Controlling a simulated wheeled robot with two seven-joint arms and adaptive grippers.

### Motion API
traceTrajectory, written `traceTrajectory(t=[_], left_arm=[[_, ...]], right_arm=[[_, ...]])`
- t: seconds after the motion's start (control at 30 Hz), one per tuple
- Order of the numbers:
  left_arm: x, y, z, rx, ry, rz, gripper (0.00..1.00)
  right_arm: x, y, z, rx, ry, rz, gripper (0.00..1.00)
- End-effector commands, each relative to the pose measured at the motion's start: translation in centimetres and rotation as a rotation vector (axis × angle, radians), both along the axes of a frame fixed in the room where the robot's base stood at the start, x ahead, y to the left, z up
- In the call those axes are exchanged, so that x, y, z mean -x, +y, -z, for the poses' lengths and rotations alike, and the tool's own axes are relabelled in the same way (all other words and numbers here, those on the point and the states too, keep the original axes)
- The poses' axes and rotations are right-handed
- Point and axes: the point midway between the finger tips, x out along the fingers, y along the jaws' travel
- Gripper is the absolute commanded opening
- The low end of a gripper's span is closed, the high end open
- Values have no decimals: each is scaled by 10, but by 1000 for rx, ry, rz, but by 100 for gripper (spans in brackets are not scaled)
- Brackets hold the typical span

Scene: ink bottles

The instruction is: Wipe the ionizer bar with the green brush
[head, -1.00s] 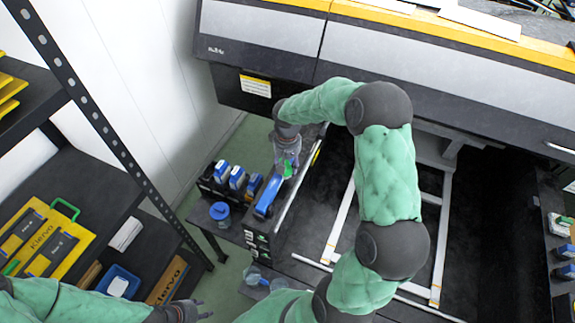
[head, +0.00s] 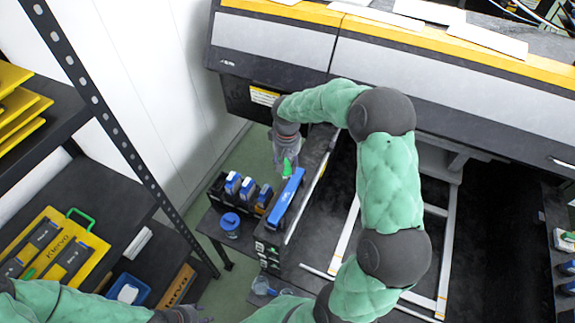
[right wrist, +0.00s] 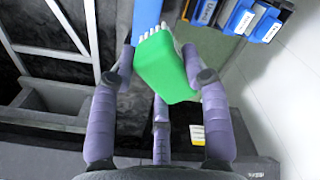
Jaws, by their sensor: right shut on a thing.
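The green brush (head: 287,167) is in my right gripper (head: 285,157), at the far end of the black side platform. In the right wrist view, the fingers of the right gripper (right wrist: 160,62) are shut around the green brush (right wrist: 165,72), and its pale bristles point away from me. A long blue bar (head: 285,200), apparently the ionizer bar, lies just right of the brush; its end (right wrist: 146,14) also shows in the right wrist view. Whether the bristles touch it I cannot tell. My left gripper (head: 188,315) is at the bottom edge, mostly cut off.
A blue-lidded jar (head: 230,223) is nearby. The printer (head: 440,65) stands behind, and a shelf (head: 100,210) with yellow cases is at left.

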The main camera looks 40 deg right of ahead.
Motion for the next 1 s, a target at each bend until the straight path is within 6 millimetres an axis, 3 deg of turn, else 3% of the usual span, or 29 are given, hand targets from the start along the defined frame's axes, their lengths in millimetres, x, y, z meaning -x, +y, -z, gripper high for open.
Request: traceTrajectory(t=[0.27, 0.83, 1.0], left_arm=[[0, 0, -16, 0, 0, 0, 40], [0, 0, -15, 0, 0, 0, 40], [0, 0, -6, 0, 0, 0, 40]], right_arm=[[-2, 0, -23, 0, 0, -1, 16], [-2, 0, -23, 0, -1, -1, 16], [10, 11, -22, 1, -2, 0, 16]])
